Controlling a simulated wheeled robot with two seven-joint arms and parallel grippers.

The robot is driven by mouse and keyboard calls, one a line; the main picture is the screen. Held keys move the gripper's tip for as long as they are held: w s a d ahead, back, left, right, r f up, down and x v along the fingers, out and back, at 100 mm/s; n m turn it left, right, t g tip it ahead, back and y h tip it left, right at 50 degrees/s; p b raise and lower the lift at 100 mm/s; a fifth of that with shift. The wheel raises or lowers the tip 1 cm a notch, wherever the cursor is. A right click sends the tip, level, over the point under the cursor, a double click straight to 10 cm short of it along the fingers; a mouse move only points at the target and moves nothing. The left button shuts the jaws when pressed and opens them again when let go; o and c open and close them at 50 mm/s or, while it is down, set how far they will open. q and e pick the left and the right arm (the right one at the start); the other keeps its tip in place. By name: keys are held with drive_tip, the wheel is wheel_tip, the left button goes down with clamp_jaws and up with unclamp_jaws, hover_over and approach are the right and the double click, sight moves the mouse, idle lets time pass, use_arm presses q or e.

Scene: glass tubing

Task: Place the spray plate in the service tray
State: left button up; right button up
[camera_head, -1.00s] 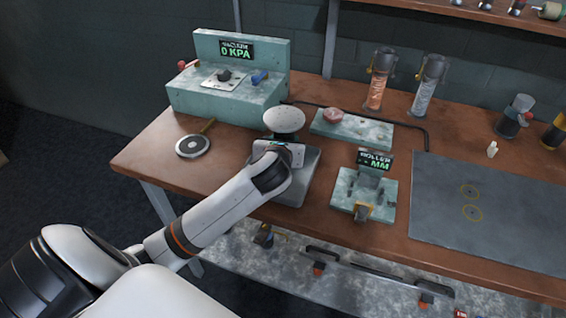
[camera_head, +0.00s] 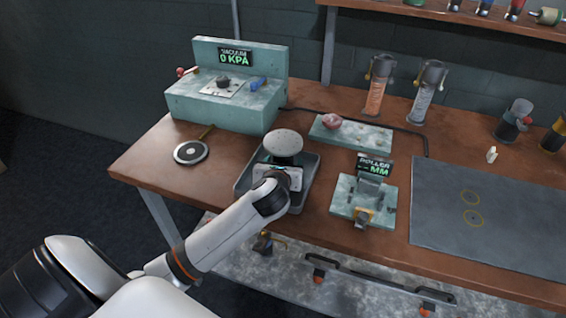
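The spray plate (camera_head: 283,142) is a round, pale speckled disc, held roughly level. My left gripper (camera_head: 284,162) is just below and in front of it; the two move together, and the gripper seems shut on the plate's near or lower part, though its fingertips are mostly hidden. The service tray (camera_head: 308,178) is a shallow grey tray on the bench, with a raised rim. The gripper and plate are over its back left part. I cannot tell whether the plate touches the tray. My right gripper is out of view.
A teal vacuum box (camera_head: 225,104) stands at the back left, and a round black-and-silver disc (camera_head: 191,151) lies left of the tray. A roller gauge (camera_head: 364,200) stands close on the right. A teal block (camera_head: 352,134) lies behind. A dark mat (camera_head: 490,220) covers the right side.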

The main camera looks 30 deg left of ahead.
use_arm(q)
drive_tip(key=shift+r, duration=0.1)
drive_tip(key=shift+s+d+r, duration=0.1)
drive_tip(key=shift+s+r, duration=0.05)
drive_tip(key=shift+s, duration=0.05)
drive_tip(key=v, duration=1.1)
drive_tip(key=shift+s+d+r+p, duration=0.1)
drive_tip(key=shift+s+r+p, duration=0.1)
drive_tip(key=shift+p, duration=0.15)
